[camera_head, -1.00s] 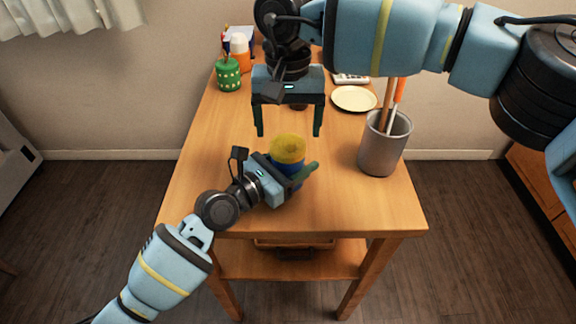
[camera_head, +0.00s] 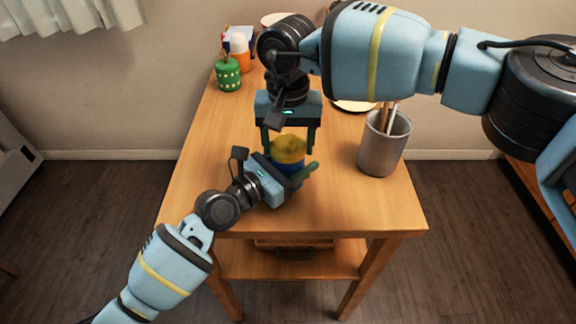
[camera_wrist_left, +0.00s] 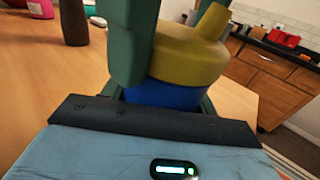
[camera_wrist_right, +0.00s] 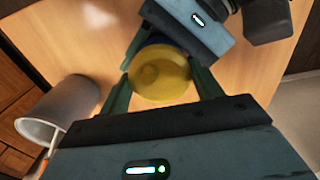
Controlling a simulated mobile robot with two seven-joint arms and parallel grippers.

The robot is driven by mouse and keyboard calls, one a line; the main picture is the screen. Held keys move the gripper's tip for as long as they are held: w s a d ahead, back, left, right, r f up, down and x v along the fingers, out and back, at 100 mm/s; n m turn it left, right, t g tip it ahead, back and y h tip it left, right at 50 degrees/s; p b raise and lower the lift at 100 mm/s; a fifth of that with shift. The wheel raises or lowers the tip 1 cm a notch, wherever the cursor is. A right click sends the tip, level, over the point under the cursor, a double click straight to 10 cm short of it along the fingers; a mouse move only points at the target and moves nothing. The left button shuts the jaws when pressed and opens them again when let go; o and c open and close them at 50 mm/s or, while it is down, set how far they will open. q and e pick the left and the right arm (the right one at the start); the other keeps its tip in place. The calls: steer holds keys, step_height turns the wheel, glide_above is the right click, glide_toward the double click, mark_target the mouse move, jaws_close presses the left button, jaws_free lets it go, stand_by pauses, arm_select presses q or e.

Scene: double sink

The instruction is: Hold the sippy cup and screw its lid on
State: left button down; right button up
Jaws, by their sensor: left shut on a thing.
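The sippy cup has a blue body (camera_wrist_left: 165,95) and a yellow lid (camera_head: 288,147) seated on top or very near it; I cannot tell how tightly. The lid's spout (camera_wrist_left: 213,20) shows in the left wrist view. My left gripper (camera_head: 298,180) is shut around the blue body, which stands upright near the table's middle. My right gripper (camera_head: 288,140) points down from above, open, with one finger on each side of the yellow lid. In the right wrist view the lid (camera_wrist_right: 160,75) lies between its fingers. The fingers are close to the lid; contact is unclear.
A grey metal holder (camera_head: 384,145) with utensils stands right of the cup on the wooden table (camera_head: 215,150). A green perforated container (camera_head: 228,75) and an orange bottle (camera_head: 240,55) stand at the back left. A plate (camera_head: 352,106) is partly hidden behind my right arm.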

steer(key=shift+c, duration=1.2)
steer(key=m, duration=0.4)
steer(key=shift+m, duration=0.3)
steer(key=m, duration=0.7)
steer(key=shift+m, duration=0.3)
steer(key=m, duration=0.4)
steer(key=shift+m, duration=0.3)
steer(key=m, duration=1.1)
steer(key=shift+f, duration=0.1)
steer(key=m, duration=0.4)
steer(key=shift+m, duration=0.4)
steer(key=m, duration=0.4)
steer(key=shift+m, duration=0.3)
steer(key=m, duration=0.5)
steer(key=shift+m, duration=0.4)
steer(key=o, duration=1.1)
